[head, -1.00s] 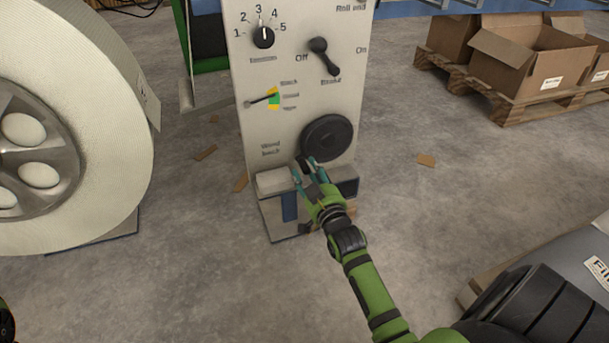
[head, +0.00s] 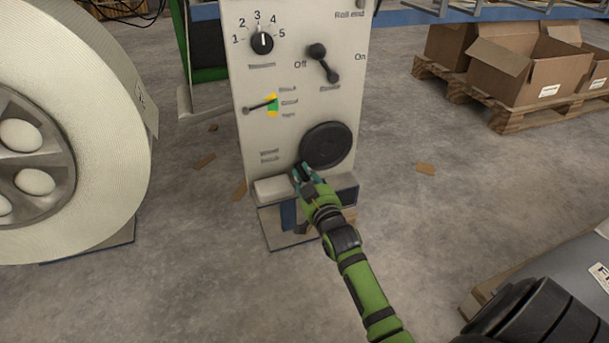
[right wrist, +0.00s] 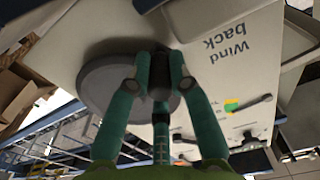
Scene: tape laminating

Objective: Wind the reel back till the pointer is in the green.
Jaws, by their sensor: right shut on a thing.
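The reel (head: 115,150) is a large white roll on a grey hub at the left. The pale control panel (head: 245,135) carries a dark round winding wheel (head: 325,146), labelled "Wind back". My right gripper (head: 303,171) is shut on the wheel's small dark handle (right wrist: 160,75), at the wheel's lower left; the fingers hide part of it. The pointer (head: 259,106) lies nearly level, rising slightly right, with its tip near the border of the upper yellow and the green on the gauge (head: 273,108). The gauge also shows in the right wrist view (right wrist: 232,105). My left gripper is not in view.
A numbered knob (head: 262,42) and a dark lever (head: 323,62) sit above the wheel. A pale ledge (head: 270,190) juts out below it. Cardboard boxes (head: 515,75) stand on a pallet (head: 520,118) at the back right. The floor between is mostly clear.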

